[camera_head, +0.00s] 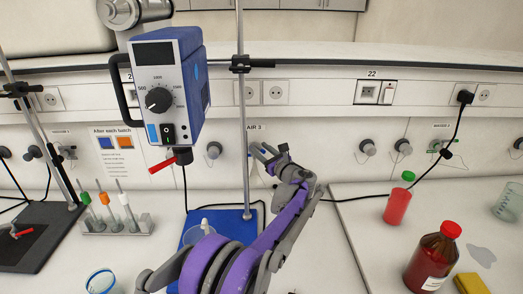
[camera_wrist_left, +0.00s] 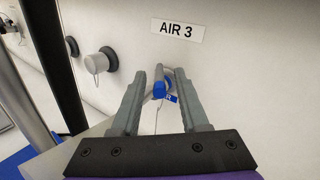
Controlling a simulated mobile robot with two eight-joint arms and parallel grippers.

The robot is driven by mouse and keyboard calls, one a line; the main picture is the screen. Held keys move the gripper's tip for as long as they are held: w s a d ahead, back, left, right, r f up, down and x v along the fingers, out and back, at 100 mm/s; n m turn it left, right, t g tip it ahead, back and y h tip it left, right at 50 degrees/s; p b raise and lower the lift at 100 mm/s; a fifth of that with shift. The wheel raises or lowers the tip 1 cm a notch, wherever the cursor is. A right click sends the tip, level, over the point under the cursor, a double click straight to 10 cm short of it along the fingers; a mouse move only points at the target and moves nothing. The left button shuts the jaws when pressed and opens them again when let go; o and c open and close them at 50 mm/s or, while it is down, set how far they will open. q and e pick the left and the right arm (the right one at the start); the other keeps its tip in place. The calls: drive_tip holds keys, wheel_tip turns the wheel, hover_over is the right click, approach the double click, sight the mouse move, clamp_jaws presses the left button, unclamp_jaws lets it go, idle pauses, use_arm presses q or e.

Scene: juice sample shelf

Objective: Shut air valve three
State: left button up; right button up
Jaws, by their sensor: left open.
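Air valve three (camera_wrist_left: 158,89) shows in the left wrist view as a small blue fitting with a blue tag, on the wall below the "AIR 3" label (camera_wrist_left: 180,30). The label also shows in the head view (camera_head: 255,127). My left gripper (camera_wrist_left: 161,74) is open, its two fingers on either side of the blue fitting as seen from the wrist. I cannot tell whether they touch it. In the head view my left gripper (camera_head: 268,151) is at the wall just below the label and hides most of the valve. My right gripper is not in view.
A blue stirrer unit (camera_head: 168,85) hangs on a metal stand rod (camera_head: 241,100) left of my gripper. Other grey wall knobs (camera_head: 367,147) line the panel. A red-capped bottle (camera_head: 432,262) and a green-capped bottle (camera_head: 397,206) stand on the right bench.

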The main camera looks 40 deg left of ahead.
use_arm(q)
clamp_jaws()
idle(1.4)
